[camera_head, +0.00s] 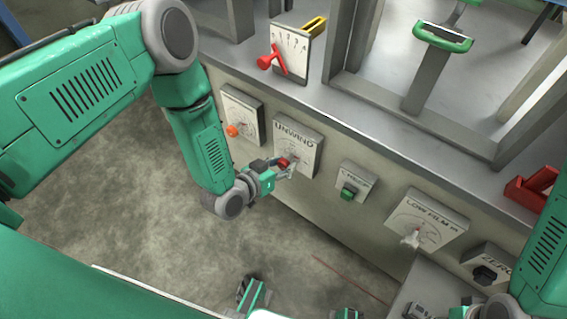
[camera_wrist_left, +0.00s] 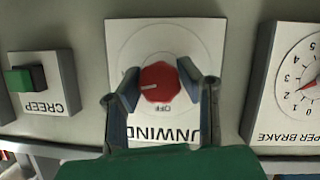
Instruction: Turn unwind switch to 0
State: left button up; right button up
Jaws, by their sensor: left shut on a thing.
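The unwind switch is a red knob (camera_wrist_left: 160,82) on a white plate (camera_wrist_left: 126,42) marked UNWIND. In the left wrist view its white pointer mark points to the left, and the word OFF shows below it. No 0 can be read on the plate. My left gripper (camera_wrist_left: 162,86) is shut on the knob, one finger on each side. In the head view the left gripper (camera_head: 283,167) reaches the red knob (camera_head: 284,162) from the lower left and covers part of it. My right gripper is at most partly visible at the lower right, its fingers unclear.
A dial with an orange knob (camera_head: 232,131) is left of the unwind plate. To its right are the green creep button (camera_head: 348,193) and the low film dial (camera_head: 411,239). A red lever (camera_head: 273,61) stands on the ledge above. The floor (camera_head: 130,215) below is clear.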

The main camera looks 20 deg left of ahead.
pick_arm(q)
jog(key=n, duration=0.1)
jog(key=n+h+b, duration=0.1)
jog(key=shift+a+f+n+h, duration=0.1)
jog(key=shift+a+n+h, duration=0.05)
jog(key=shift+n+h, duration=0.15)
jog(key=n+h+b, duration=0.1)
jog(key=n+b, duration=0.1)
jog(key=shift+f+n+h, duration=0.1)
jog(key=shift+n+h, duration=0.2)
jog(key=n+h+b, duration=0.1)
jog(key=n+b, duration=0.2)
jog(key=shift+f+h, duration=0.1)
jog(key=shift+h, duration=0.3)
pick_arm(e)
notch_tip(320, 180, down, 6)
jog(key=shift+d+f, duration=0.1)
jog(key=shift+f, duration=0.1)
pick_arm(q)
jog(key=shift+n+t+h+b, duration=0.4)
jog(key=shift+n+h+b, duration=0.2)
jog(key=shift+n+b, duration=1.2)
pick_arm(e)
jog(key=shift+s+f, duration=0.1)
jog(key=shift+f, duration=1.4)
pick_arm(q)
jog(key=shift+a, duration=0.1)
pick_arm(e)
jog(key=shift+f, duration=0.1)
